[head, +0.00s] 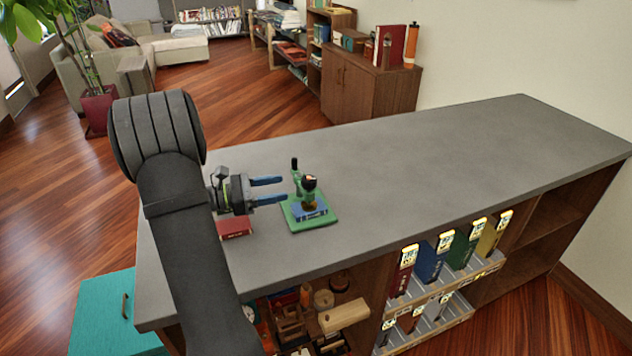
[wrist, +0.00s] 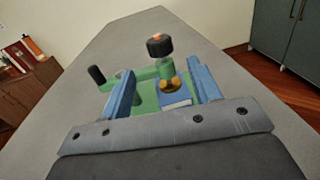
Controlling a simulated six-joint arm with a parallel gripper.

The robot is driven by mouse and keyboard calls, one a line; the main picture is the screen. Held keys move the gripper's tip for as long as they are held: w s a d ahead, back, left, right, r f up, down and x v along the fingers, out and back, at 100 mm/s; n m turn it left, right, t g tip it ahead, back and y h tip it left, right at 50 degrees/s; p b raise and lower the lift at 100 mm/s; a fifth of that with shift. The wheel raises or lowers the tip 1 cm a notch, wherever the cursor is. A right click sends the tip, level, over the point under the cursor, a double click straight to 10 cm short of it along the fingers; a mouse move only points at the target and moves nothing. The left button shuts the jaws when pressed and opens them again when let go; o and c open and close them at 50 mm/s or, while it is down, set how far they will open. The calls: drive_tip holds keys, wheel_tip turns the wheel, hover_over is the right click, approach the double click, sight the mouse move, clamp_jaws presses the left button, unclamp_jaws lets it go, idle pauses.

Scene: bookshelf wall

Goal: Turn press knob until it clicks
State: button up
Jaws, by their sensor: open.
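A small green press (head: 318,222) stands on the grey counter, with a blue block or book (head: 316,212) on its base. Its dark press knob (head: 309,183) has an orange spot on top; it also shows at the top of the post in the wrist view (wrist: 160,46). A separate black handle (head: 294,164) sticks up on the press's far side and shows at left in the wrist view (wrist: 96,75). My gripper (head: 285,188) is open and empty, its blue fingers pointing at the press from the left. In the wrist view the knob lies beyond and between the fingertips (wrist: 160,71), apparently untouched.
A red book (head: 235,228) lies on the counter (head: 430,170) below my gripper. The counter right of the press is clear. Shelves with upright binders (head: 434,258) and wooden pieces (head: 343,316) sit under its front edge. A teal cabinet (head: 105,318) stands at lower left.

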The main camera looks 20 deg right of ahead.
sight(309, 182)
drive_tip(key=d, duration=0.3)
drive_tip(key=s+d, duration=0.1)
drive_tip(key=d, duration=0.7)
drive_tip(key=shift+s, duration=0.25)
drive_tip(key=c, duration=1)
drive_tip(key=shift+s+m+g+y, duration=0.1)
drive_tip(key=shift+m+g+y, duration=0.2)
drive_tip(key=shift+m+g, duration=0.7)
drive_tip(key=shift+s+m+g+y, duration=0.1)
drive_tip(key=shift+m+g+y, duration=0.35)
drive_tip(key=shift+g, duration=0.95)
drive_tip(key=o, duration=1)
drive_tip(key=shift+a, duration=0.1)
